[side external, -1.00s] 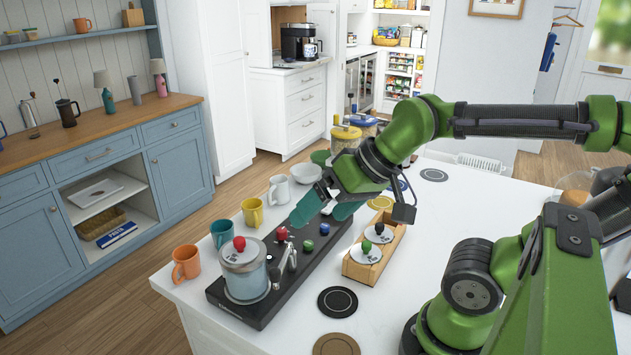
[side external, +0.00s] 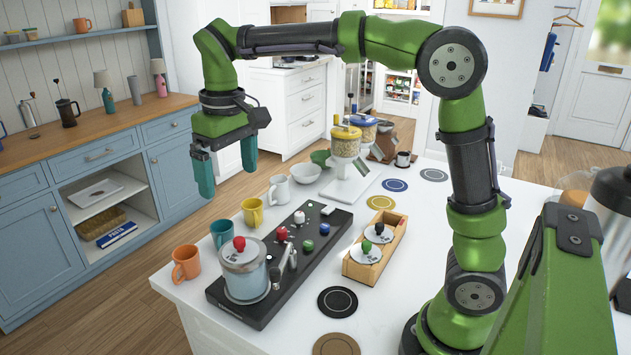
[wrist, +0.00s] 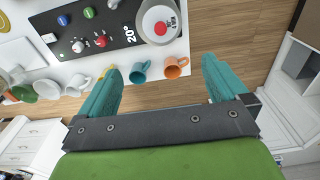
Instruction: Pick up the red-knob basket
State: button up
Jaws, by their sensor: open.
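The red-knob basket (side external: 245,282) is a round grey-blue vessel with a pale lid and a red knob on top. It stands upright at the near end of a black panel (side external: 325,238) on the white counter. It also shows at the top of the wrist view (wrist: 150,34), partly cut by the frame's edge. My gripper (side external: 226,172) has teal fingers spread apart with nothing between them. It hangs well above the basket, over the counter's far-left side. In the wrist view, my gripper (wrist: 162,68) has its fingertips below the basket in the picture, apart from it.
Orange (side external: 186,264), teal (side external: 223,235), yellow (side external: 252,212) and white (side external: 279,190) mugs line the counter's left edge beside the panel. A wooden holder (side external: 362,271) with green- and black-knobbed lids stands right of it. Hoppers (side external: 346,150) stand at the back. Air around my gripper is clear.

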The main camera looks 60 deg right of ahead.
jog(key=r, duration=0.2)
send_over(239, 239)
jog(key=shift+g, duration=0.3)
jog(key=f, duration=1)
jog(key=shift+d+f, duration=0.15)
jog(key=shift+d, duration=0.05)
jog(key=shift+a+f, duration=0.15)
jog(key=shift+f, duration=3.05)
jog(key=c, duration=1.1)
notch_tip(239, 239, up, 10)
jog(key=shift+r, duration=0.1)
